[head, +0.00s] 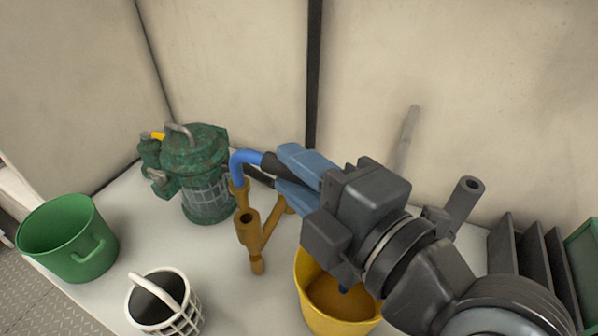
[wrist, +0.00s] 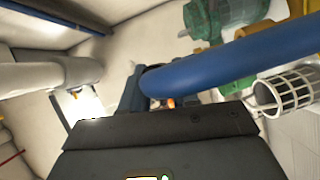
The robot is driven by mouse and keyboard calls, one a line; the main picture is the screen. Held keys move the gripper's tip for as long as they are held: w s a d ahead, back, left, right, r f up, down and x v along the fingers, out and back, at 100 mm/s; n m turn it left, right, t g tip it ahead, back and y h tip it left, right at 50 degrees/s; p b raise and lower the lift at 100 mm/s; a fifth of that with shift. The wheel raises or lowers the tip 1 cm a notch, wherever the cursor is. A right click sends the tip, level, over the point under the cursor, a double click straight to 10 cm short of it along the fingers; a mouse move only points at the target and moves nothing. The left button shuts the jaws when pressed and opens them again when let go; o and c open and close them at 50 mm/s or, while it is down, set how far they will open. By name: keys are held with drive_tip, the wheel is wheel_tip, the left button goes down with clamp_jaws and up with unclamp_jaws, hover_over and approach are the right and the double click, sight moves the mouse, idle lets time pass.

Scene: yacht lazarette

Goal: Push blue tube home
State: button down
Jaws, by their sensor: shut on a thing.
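The blue tube (head: 243,158) arches from between my gripper's fingers and bends down to the left. Its lower end meets the top of a socket (head: 238,188) on a brown branched fitting (head: 251,232); how deep it sits I cannot tell. My gripper (head: 268,170) is shut on the tube, its dark pads on either side. Another socket mouth of the fitting, nearer the camera, is open and empty. In the wrist view the blue tube (wrist: 235,58) runs across the upper right, and a dark body in front hides most of the grip and the fitting.
A green pump (head: 205,190) stands left of the fitting. A green bucket (head: 67,240), a white basket (head: 165,302) and a yellow bucket (head: 335,318) stand in front. A grey pipe (head: 406,138) and dark upright panels (head: 530,262) are at right. The wall is close behind.

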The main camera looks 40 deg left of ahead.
drive_tip(key=shift+f+b, duration=0.45)
drive_tip(key=shift+f, duration=0.2)
drive_tip(key=shift+b, duration=1)
idle(1.4)
drive_tip(key=shift+f+b, duration=2.35)
drive_tip(key=shift+b, duration=0.2)
drive_tip(key=c, duration=0.8)
unclamp_jaws()
drive_tip(key=shift+v, duration=3.9)
